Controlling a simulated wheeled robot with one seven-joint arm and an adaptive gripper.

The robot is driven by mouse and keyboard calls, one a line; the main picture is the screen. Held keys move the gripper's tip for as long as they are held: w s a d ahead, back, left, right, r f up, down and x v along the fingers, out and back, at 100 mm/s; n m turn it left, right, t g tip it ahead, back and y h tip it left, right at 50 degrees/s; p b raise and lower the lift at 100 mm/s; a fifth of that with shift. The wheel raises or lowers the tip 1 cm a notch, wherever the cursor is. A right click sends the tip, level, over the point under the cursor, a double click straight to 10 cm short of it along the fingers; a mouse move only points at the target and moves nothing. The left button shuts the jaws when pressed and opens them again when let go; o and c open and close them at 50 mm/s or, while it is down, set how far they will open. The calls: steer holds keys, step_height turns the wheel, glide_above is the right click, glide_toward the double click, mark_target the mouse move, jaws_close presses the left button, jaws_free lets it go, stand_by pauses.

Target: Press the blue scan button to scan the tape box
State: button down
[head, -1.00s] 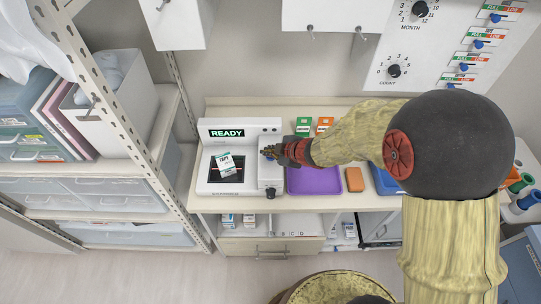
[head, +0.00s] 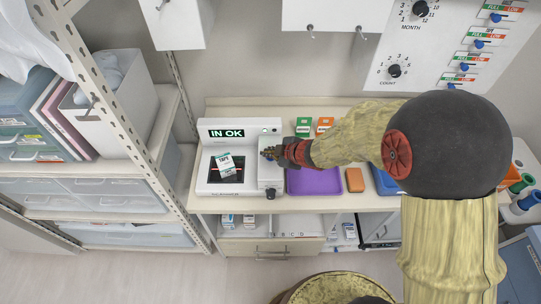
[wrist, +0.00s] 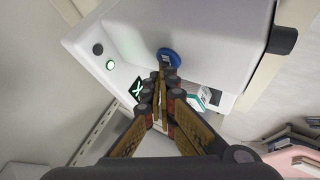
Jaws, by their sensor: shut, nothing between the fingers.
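The white scanner (head: 206,175) stands on the counter, and its display (head: 226,134) reads "IN OK" in green. The tape box (head: 224,163), white with teal, lies tilted on the dark scan window (head: 238,177). My gripper (head: 268,153) is over the right part of the scanner, its fingers together and empty. In the wrist view the blue scan button (wrist: 168,57) is right at the fingertips (wrist: 165,72); whether they touch it I cannot tell. The tape box also shows there (wrist: 206,97), partly behind my fingers. In the head view my gripper hides most of the button.
A purple tray (head: 314,182) and an orange block (head: 354,180) lie right of the scanner. Green (head: 303,126) and orange (head: 325,125) boxes stand behind the tray. A shelf rack (head: 130,125) stands close on the left. A dark knob (head: 270,193) is on the scanner's front.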

steer(key=shift+r+p, duration=0.8)
steer(key=shift+p, duration=0.05)
step_height(320, 180, up, 5)
steer(key=p, duration=0.5)
stand_by(0.6)
